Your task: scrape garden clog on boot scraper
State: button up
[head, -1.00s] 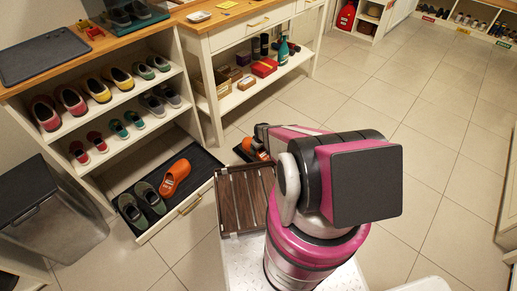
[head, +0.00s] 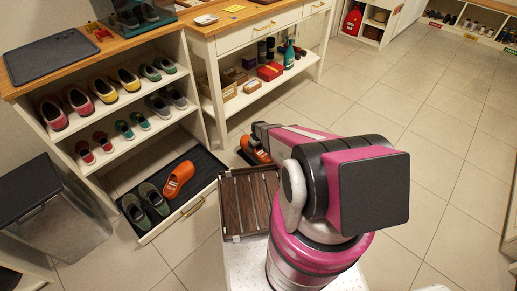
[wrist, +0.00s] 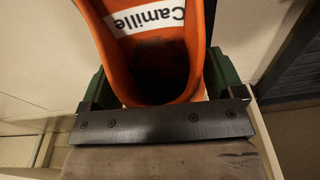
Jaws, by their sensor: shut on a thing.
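In the head view, my gripper (head: 254,140) is low, beyond the slatted tray, shut on an orange garden clog (head: 261,155). The clog (wrist: 150,55) fills the upper middle of the wrist view, its opening facing the camera, with an upside-down "Camille" label inside. A dark bar with screws (wrist: 160,124) crosses just below the clog, and green blocks flank it; they look like boot scraper parts, but I cannot tell for sure. My fingertips do not show clearly. I cannot tell whether the clog touches the bar.
A second orange clog (head: 178,180) and a pair of dark green shoes (head: 146,203) sit in the pulled-out drawer at left. A brown slatted tray (head: 249,203) is close in front of me. A white side table (head: 213,77) stands behind my gripper. Tiled floor at right is clear.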

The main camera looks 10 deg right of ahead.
aim_at(260, 152)
jog(key=shift+s+d+f, duration=0.1)
jog(key=shift+s+d, duration=0.35)
jog(key=shift+s, duration=0.35)
jog(key=shift+s+d+f, duration=0.1)
jog(key=shift+s+d, duration=0.35)
jog(key=shift+s, duration=0.3)
